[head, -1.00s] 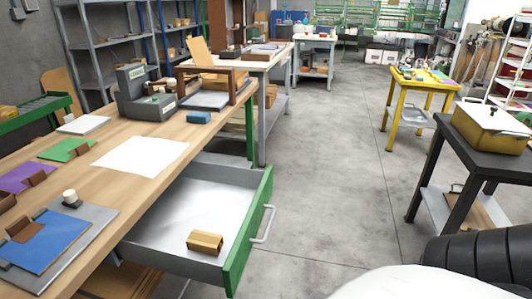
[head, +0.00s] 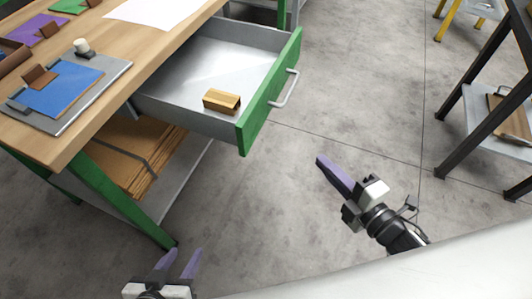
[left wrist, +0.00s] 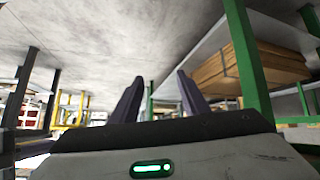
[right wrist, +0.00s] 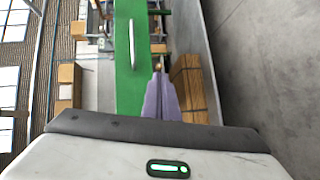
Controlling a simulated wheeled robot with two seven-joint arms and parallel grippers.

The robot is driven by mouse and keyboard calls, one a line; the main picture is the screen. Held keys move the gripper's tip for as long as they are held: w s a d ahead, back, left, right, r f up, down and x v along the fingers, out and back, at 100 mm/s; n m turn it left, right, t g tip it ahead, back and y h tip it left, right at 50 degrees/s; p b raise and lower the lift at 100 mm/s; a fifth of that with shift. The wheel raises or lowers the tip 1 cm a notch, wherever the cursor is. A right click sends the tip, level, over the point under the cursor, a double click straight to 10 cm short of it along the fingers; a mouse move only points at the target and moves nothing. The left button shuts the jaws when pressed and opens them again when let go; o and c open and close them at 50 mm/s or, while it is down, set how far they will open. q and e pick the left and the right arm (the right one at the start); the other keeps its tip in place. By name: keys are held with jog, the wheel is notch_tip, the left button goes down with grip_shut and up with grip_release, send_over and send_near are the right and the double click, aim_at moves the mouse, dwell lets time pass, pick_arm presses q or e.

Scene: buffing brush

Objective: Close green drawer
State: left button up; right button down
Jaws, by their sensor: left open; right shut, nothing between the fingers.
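The green drawer front (head: 268,92) with its pale bar handle (head: 285,88) stands pulled out from the wooden workbench in the head view. Its grey tray (head: 195,75) is open and holds a small wooden block (head: 221,101). My right gripper (head: 322,160) is shut and empty, in free space to the right of and below the drawer front, apart from the handle. In the right wrist view the green front (right wrist: 130,60) and handle (right wrist: 132,45) appear beyond the shut fingers (right wrist: 161,80). My left gripper (head: 184,255) is open and empty near the bench's green leg; its spread fingers show in the left wrist view (left wrist: 158,90).
A lower shelf holds brown boards (head: 125,155). A dark-framed table (head: 490,110) stands at right. Grey floor (head: 360,90) between is clear.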

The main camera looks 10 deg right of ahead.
notch_tip(320, 180, up, 3)
jog(key=a+n+y+b, duration=0.15)
jog(key=n+y, duration=0.45)
jog(key=n, duration=0.8)
jog(key=n+g+y+b, duration=0.1)
jog(key=n+g+y, duration=0.35)
jog(key=n, duration=0.85)
send_near(244, 145)
jog(key=shift+g+h, duration=0.25)
jog(key=shift+g, duration=0.1)
jog(key=x, duration=0.6)
jog(key=shift+d+r, duration=0.1)
jog(key=shift+r, duration=0.3)
jog(key=shift+w+a, duration=0.2)
jog(key=shift+a, duration=0.15)
